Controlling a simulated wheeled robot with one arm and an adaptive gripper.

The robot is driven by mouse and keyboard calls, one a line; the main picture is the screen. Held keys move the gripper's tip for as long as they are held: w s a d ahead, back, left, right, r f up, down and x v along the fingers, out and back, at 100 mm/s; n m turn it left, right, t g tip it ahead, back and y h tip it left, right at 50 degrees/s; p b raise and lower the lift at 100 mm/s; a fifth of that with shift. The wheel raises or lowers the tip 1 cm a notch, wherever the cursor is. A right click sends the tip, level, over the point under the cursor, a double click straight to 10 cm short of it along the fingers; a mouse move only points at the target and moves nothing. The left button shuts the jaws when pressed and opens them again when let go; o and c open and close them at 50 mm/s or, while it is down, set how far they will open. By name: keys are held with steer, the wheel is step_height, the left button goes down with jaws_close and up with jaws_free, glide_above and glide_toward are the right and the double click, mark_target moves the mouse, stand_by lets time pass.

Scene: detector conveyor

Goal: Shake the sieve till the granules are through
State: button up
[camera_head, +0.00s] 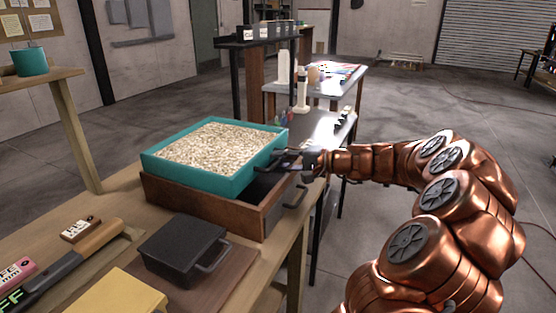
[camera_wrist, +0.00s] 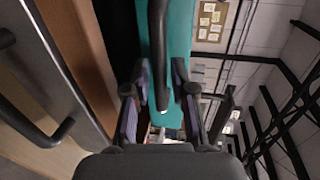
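The sieve (camera_head: 190,180) is a teal square frame full of pale granules, resting level on top of a brown wooden box (camera_head: 205,200). In the wrist view the sieve's teal wall (camera_wrist: 180,40) stands upright in the picture, with a dark bar handle (camera_wrist: 158,45) in front of it. My gripper (camera_head: 288,157) is at the sieve's right side. In the wrist view my gripper (camera_wrist: 161,75) has one finger on each side of the handle, with narrow gaps showing, so it looks open around it. The granules' underside and the box's inside are mostly hidden.
The box has its own dark handle (camera_head: 295,197) just below my gripper. A dark lidded case (camera_head: 183,247) sits in front of the box on the wooden bench (camera_head: 118,200). A brush-like tool (camera_head: 70,262) and small labelled blocks lie at left. A grey table (camera_head: 320,128) stands behind.

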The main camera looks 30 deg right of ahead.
steer(key=shift+w+a+f, duration=0.1)
steer(key=shift+w+a, duration=0.15)
steer(key=shift+w, duration=0.2)
jaws_close()
stand_by(0.3)
